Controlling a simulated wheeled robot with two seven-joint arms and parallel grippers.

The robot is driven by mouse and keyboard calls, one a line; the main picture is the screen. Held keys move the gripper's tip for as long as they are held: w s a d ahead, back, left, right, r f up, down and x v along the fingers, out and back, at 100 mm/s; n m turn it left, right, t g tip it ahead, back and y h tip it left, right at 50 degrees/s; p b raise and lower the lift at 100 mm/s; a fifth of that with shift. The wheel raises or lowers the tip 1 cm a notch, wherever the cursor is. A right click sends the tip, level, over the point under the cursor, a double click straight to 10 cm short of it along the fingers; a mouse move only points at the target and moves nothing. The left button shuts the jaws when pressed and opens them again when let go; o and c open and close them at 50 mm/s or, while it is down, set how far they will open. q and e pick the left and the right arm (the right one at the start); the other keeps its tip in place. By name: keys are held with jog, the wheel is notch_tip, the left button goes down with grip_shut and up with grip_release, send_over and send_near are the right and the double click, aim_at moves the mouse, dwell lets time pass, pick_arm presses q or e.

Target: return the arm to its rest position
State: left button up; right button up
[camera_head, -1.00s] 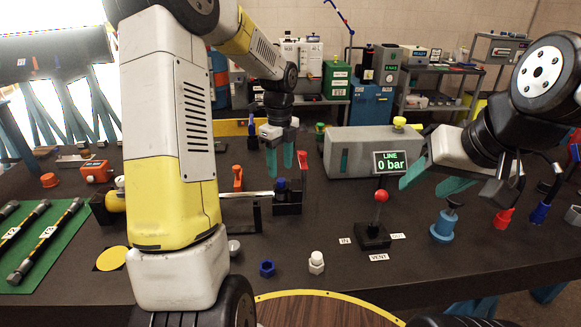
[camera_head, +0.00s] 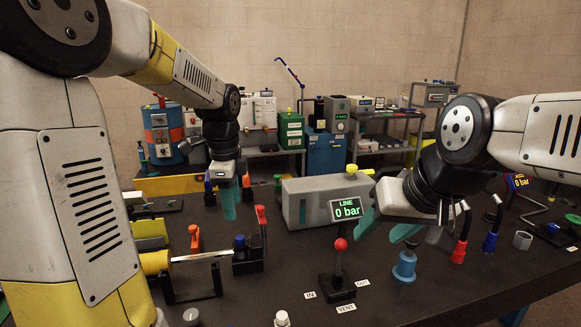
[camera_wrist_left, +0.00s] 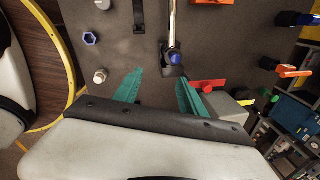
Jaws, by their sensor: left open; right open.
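My left gripper (camera_head: 237,200) hangs above the back of the dark table, fingers pointing down, open and empty. In the left wrist view its teal fingers (camera_wrist_left: 158,92) stand apart, with table and fittings beyond them. My right gripper (camera_head: 385,227) is open and empty, in front of the right end of the grey box with the "LINE 0 bar" display (camera_head: 347,208). It is above the blue fitting (camera_head: 404,267).
A red-knobbed lever (camera_head: 340,245) stands at front centre near the IN, OUT and VENT labels. A clamp with a silver rod (camera_head: 205,256) is at left. Red (camera_head: 459,251) and blue (camera_head: 490,241) hose ends stand at right.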

pick_arm(q)
jog(key=s+d+r+n+t+h, duration=0.1)
jog(key=s+r+n+t, duration=0.1)
jog(key=s+n, duration=0.6)
jog(key=s+r+n+t+h, duration=0.1)
jog(key=s+r+n+t, duration=0.1)
jog(key=s+n, duration=0.7)
jog(key=shift+s+d+r+t, duration=0.35)
jog(key=shift+s+r, duration=0.1)
jog(key=shift+s, duration=0.1)
jog(key=shift+c, duration=0.4)
